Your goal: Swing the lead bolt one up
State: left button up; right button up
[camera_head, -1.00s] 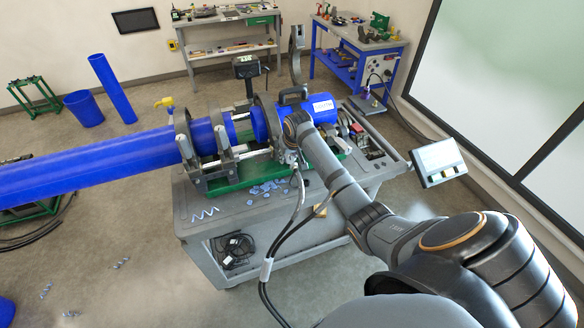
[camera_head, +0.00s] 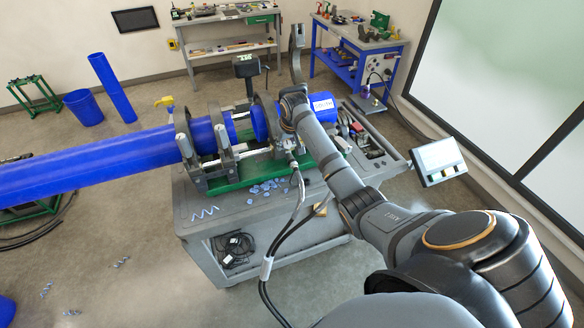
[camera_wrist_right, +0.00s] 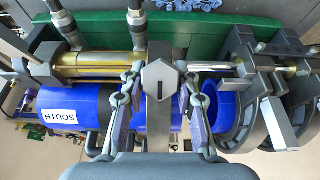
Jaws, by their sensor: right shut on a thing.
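The lead bolt (camera_wrist_right: 160,80), a grey bar with a hexagonal head, stands between the fingers of my right gripper (camera_wrist_right: 160,95) in the right wrist view. The fingers are shut on it from both sides. In the head view my right wrist hides the gripper and this bolt. The blue pipe lies in the clamps of the fusion machine (camera_head: 222,184) on the cart. One upper clamp half (camera_head: 296,62) stands swung open behind my wrist. My left gripper is not in view.
The long blue pipe (camera_head: 90,164) sticks out to the left of the cart (camera_head: 200,235). A tablet panel (camera_head: 437,163) stands at the cart's right end. Blue shavings (camera_head: 266,187) lie on the cart top. Two benches stand along the back wall.

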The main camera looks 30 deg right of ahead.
jog(key=shift+w+r, duration=0.2)
jog(key=shift+r, duration=0.05)
jog(key=shift+w+d+r, duration=0.1)
jog(key=shift+w+d+r, duration=0.15)
jog(key=shift+w+r, duration=0.45)
jog(key=shift+w, duration=0.25)
jog(key=shift+w+d+r+b, duration=0.2)
jog(key=shift+w+r, duration=0.1)
jog(key=shift+w, duration=0.25)
jog(key=shift+w+d+r+b, duration=0.15)
jog(key=shift+w+r, duration=0.15)
jog(key=shift+w, duration=0.25)
